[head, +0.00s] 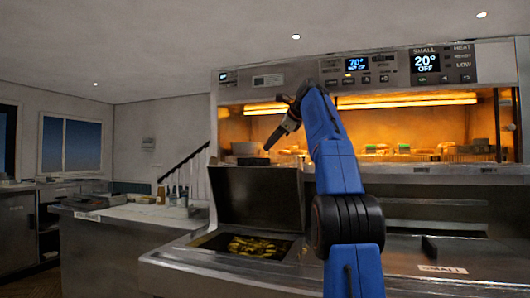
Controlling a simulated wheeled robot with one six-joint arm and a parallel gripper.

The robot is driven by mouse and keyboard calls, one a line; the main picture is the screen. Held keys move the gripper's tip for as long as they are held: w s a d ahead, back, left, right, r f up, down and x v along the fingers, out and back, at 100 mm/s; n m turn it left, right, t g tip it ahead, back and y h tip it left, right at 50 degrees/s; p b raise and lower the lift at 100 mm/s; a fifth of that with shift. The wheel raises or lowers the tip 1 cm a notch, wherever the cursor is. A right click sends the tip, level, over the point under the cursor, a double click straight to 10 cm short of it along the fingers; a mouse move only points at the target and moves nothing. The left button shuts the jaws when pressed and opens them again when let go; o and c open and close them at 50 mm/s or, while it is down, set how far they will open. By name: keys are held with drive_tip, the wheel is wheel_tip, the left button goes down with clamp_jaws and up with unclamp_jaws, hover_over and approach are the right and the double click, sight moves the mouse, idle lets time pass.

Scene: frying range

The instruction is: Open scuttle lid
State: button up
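The scuttle (210,246) is set into the steel counter, with yellow chips (255,245) visible in its opening. A dark panel that looks like its lid (255,195) stands raised at the back of the opening, leaning slightly. My gripper (268,146) is above the raised lid, angled down to the left, at the end of my blue arm. It looks apart from the lid and holds nothing that I can see. The view is too small to show whether its fingers are open or shut.
A lit heated cabinet (410,125) with food inside stands behind the counter. A small black upright piece (429,247) stands on the right counter near a "SMALL" label (442,269). A side worktop (130,212) with bottles (172,197) is at left.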

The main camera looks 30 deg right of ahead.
drive_tip(key=v, duration=0.6)
drive_tip(key=shift+a, duration=0.2)
drive_tip(key=s+a+f+n+g, duration=0.2)
drive_tip(key=s+a+f+n, duration=0.45)
drive_tip(key=a+f, duration=0.45)
drive_tip(key=s+a+f+n+g, duration=0.1)
drive_tip(key=s+a+f+n, duration=0.6)
drive_tip(key=a+f, duration=0.4)
drive_tip(key=s+a+f+n+g, duration=0.1)
drive_tip(key=s+f+n, duration=0.3)
drive_tip(key=s+f, duration=0.5)
drive_tip(key=s+a+f+n+g+h, duration=0.1)
drive_tip(key=s+a+f+n, duration=0.3)
drive_tip(key=s+f, duration=0.5)
drive_tip(key=s+a+f+n, duration=0.2)
drive_tip(key=s+f, duration=0.7)
drive_tip(key=f, duration=1)
drive_tip(key=shift+s+a+f+n+g+h, duration=0.3)
drive_tip(key=shift+s+f+n+g, duration=0.1)
drive_tip(key=shift+n, duration=0.65)
